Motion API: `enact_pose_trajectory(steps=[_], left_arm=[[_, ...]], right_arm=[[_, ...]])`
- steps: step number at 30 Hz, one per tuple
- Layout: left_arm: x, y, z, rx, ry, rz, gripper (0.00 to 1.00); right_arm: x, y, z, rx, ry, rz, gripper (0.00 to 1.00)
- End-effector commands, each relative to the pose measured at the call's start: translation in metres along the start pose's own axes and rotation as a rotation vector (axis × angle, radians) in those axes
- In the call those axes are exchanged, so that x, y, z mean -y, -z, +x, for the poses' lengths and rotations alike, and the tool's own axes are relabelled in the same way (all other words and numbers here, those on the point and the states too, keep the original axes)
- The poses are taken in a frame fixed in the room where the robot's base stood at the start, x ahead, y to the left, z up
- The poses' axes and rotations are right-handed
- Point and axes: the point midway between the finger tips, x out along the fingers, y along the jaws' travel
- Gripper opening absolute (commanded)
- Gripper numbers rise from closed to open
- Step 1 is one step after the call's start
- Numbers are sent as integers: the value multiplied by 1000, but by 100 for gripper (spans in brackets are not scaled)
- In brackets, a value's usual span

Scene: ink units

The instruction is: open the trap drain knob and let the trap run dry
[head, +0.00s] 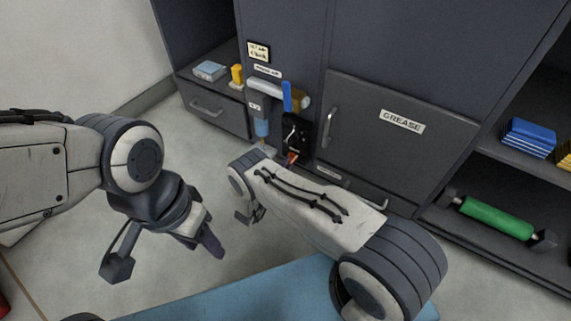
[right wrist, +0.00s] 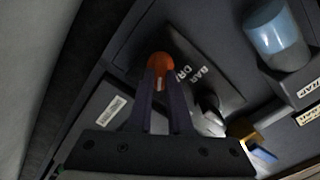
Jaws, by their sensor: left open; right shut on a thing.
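The orange-red drain knob (right wrist: 160,68) sits on a dark panel with printing, partly readable as "BAR" and "DR". My right gripper (right wrist: 160,84) is shut on the knob, one finger on each side. In the head view a small red part of the knob (head: 292,157) shows below the black panel (head: 297,132); my right arm hides most of that gripper there. The translucent blue trap bowl (head: 262,127) hangs left of the panel and shows in the right wrist view (right wrist: 276,38). Its liquid level is unclear. My left gripper (head: 164,256) is open and empty, away from the cabinet.
A blue handle (head: 287,96) stands above the panel. A cabinet door marked GREASE (head: 400,122) is to the right. A green cylinder (head: 496,217) and blue boxes (head: 528,137) are on the right shelves. A drawer (head: 212,108) is at left.

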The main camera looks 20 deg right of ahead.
Motion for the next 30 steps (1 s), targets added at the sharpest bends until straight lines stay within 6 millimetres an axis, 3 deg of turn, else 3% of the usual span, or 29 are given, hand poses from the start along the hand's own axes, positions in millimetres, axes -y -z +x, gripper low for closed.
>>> enact_pose_trajectory(steps=[15,30], left_arm=[[-1,1,-16,0,0,0,50],[-2,1,-20,0,0,0,50]], right_arm=[[-2,-1,-2,4,0,442,0],[-3,-2,-3,5,0,620,0]])
